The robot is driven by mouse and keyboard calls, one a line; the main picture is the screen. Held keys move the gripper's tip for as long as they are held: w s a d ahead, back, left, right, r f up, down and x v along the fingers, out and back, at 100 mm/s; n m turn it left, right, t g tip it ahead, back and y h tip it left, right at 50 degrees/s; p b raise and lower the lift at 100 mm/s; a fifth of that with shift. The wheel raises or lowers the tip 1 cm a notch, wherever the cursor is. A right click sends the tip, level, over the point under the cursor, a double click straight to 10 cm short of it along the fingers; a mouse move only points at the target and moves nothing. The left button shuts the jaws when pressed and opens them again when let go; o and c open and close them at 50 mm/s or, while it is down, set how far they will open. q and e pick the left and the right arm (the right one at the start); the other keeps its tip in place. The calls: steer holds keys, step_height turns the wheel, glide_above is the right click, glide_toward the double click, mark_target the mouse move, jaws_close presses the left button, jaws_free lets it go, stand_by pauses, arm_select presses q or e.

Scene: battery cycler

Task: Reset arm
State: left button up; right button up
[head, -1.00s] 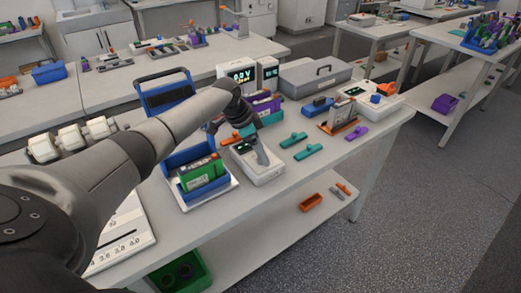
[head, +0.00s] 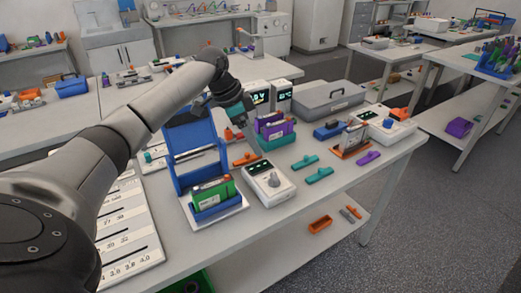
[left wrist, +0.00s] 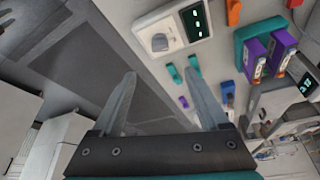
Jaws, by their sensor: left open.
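My left arm reaches in from the left over the bench in the head view. Its gripper (head: 246,128) is raised above the white device with a round knob (head: 268,182), apart from it. In the left wrist view the two fingers (left wrist: 160,73) are spread with nothing between them. The knob device also shows there, beyond the fingers (left wrist: 172,28), with a lit green display. My right gripper is in neither view.
A green battery in a blue holder (head: 213,194) stands left of the device. Purple batteries (head: 272,124) stand in a teal holder behind it. A grey case (head: 318,96) is at the back.

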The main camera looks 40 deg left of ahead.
arm_select(q)
steer(key=shift+s+a+r, duration=0.1)
steer(key=shift+a+r, duration=0.05)
steer(key=shift+r, duration=0.4)
